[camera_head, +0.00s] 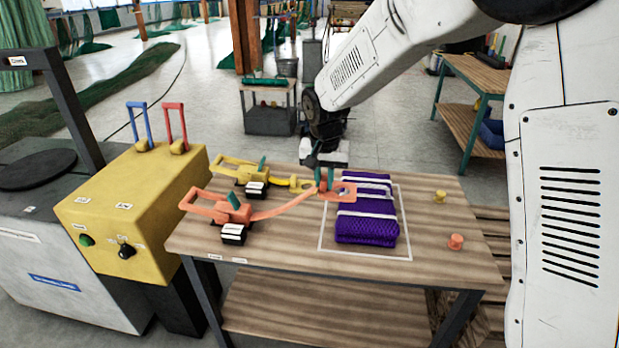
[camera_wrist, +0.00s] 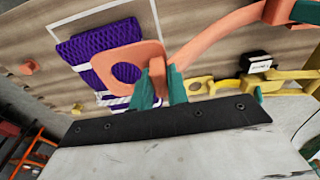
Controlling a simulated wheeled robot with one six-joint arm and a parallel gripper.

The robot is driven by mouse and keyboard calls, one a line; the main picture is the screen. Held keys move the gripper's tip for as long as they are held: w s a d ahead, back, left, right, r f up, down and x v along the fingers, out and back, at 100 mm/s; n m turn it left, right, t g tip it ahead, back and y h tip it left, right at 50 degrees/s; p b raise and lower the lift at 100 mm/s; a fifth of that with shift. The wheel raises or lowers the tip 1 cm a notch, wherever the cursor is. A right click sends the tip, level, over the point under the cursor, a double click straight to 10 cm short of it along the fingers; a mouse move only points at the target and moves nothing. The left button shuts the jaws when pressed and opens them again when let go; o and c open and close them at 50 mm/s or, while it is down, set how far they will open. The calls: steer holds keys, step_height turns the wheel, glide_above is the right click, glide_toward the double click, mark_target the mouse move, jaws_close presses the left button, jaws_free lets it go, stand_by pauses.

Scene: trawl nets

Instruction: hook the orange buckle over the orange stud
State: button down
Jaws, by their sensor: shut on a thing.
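The orange buckle (camera_head: 340,192) is a flat plate with a round hole at the end of an orange strap (camera_head: 285,208). My gripper (camera_head: 325,181) is shut on the buckle's upright tab and holds it above the purple net bundle. In the wrist view the buckle (camera_wrist: 122,68) shows its hole, with the green fingertips (camera_wrist: 160,85) closed around the tab. The strap runs left to the orange ratchet (camera_head: 222,210). The orange stud (camera_head: 455,242) stands at the table's front right, apart from the buckle; it also shows in the wrist view (camera_wrist: 30,67).
The purple net bundle (camera_head: 366,228) with white bands lies inside a white outline. A yellow ratchet (camera_head: 245,172) with its yellow buckle (camera_head: 300,184) lies behind the orange strap. A yellow stud (camera_head: 440,196) stands at the back right. Wood between bundle and studs is clear.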

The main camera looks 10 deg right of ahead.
steer(key=s+d, duration=0.3)
steer(key=d, duration=0.7)
steer(key=s+d, duration=0.3)
steer(key=d, duration=0.8)
steer(key=s+d, duration=0.3)
steer(key=d, duration=0.7)
step_height(320, 180, down, 14)
steer(key=shift+f, duration=0.15)
steer(key=c, duration=1.3)
jaws_free()
